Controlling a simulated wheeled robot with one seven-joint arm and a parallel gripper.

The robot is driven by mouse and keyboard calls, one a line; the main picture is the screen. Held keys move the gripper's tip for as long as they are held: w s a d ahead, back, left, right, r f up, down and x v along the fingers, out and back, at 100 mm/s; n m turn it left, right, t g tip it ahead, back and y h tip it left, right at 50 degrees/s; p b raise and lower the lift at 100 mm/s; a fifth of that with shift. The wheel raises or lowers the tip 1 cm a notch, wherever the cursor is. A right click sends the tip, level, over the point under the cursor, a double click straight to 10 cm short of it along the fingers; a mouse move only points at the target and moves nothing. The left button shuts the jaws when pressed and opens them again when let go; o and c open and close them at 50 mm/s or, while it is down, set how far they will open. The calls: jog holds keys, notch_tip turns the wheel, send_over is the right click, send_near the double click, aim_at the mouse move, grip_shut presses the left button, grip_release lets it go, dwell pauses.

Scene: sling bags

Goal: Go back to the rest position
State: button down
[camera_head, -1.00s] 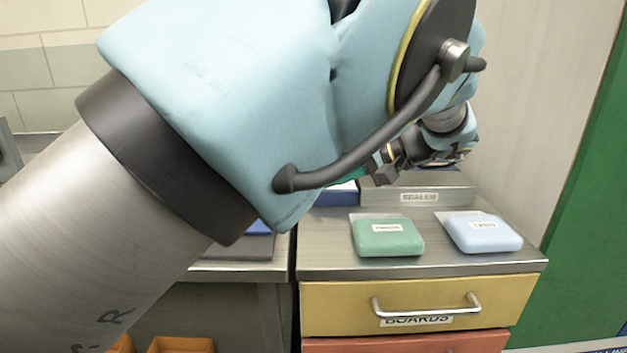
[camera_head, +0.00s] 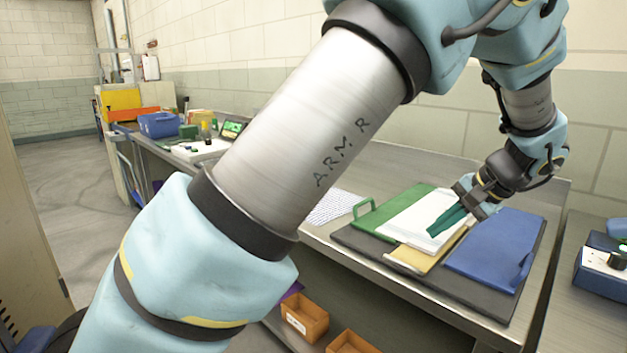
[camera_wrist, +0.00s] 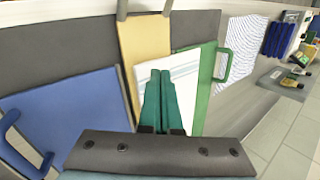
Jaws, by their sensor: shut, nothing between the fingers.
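My gripper (camera_head: 447,221) has teal fingers and is shut and empty. In the head view it hangs over a white cloth or sheet (camera_head: 408,214) with faint stripes, on the steel bench. In the wrist view the fingers (camera_wrist: 165,100) point over the same striped white piece (camera_wrist: 184,72). I cannot tell how far above it the fingertips are. My arm crosses the head view and hides part of the bench.
A blue-and-white device (camera_head: 603,269) stands at right. Orange bins (camera_head: 305,317) sit below. Open floor (camera_head: 70,190) lies at left.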

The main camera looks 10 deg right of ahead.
jog(key=w+a, duration=0.2)
jog(key=a, duration=0.1)
jog(key=w+a+n+g, duration=0.1)
jog(key=a, duration=0.2)
jog(key=w+a+f+n+g, duration=0.1)
jog(key=w+a, duration=0.1)
jog(key=a, duration=0.2)
jog(key=shift+w, duration=0.3)
jog(key=w+a+f+n+g+h, duration=0.1)
jog(key=w+a+n+g+h, duration=0.15)
jog(key=a, duration=1.05)
jog(key=s+a+n+h, duration=0.1)
jog(key=s+a+n, duration=0.2)
jog(key=a, duration=0.7)
jog(key=s+a+f+n, duration=0.1)
jog(key=s+a+n, duration=0.2)
jog(key=a, duration=0.7)
jog(key=shift+s+a+f+n+h, duration=0.3)
jog(key=shift+s+n+h, duration=0.1)
jog(key=shift+n, duration=0.25)
